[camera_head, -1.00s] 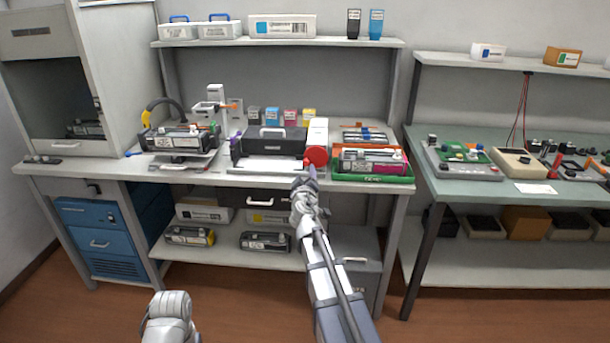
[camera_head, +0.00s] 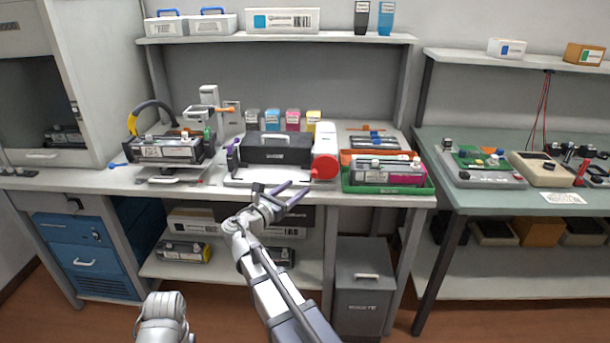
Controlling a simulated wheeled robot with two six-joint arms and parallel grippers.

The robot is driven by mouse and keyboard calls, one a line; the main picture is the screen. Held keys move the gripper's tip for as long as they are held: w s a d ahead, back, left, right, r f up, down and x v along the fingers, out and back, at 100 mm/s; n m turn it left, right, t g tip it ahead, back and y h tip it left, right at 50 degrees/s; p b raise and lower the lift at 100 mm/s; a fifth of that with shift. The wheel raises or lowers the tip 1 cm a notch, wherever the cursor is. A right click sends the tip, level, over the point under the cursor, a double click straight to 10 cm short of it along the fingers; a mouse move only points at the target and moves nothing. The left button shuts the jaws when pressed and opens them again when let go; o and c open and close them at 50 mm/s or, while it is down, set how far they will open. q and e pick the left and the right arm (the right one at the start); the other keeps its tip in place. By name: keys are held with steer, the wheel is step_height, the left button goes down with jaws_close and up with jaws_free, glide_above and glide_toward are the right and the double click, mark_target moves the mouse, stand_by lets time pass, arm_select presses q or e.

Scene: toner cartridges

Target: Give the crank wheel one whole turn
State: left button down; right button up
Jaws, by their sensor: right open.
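The crank wheel is the red disc (camera_head: 324,166) on the front right of a white upright housing (camera_head: 325,139), at the right end of the black machine (camera_head: 275,150) on the bench. The disc faces me and its face is not covered. My right gripper (camera_head: 293,190) is open and empty, in front of the bench edge, below and to the left of the wheel and apart from it in the picture. Any small handle on the wheel is too small to make out. My left gripper is not in view; only a link of that arm shows at the bottom.
A green tray (camera_head: 394,188) with a toner cartridge stands just right of the wheel. A cartridge on a stand (camera_head: 170,150) is to the left. Small colored boxes (camera_head: 292,120) stand behind the machine. A grey waste bin (camera_head: 362,290) is under the bench.

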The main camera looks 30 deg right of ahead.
mark_target(312, 176)
steer(key=shift+r+n, duration=0.1)
steer(key=shift+n, duration=0.3)
steer(key=shift+x, duration=3.8)
steer(key=shift+c, duration=0.2)
jaws_close()
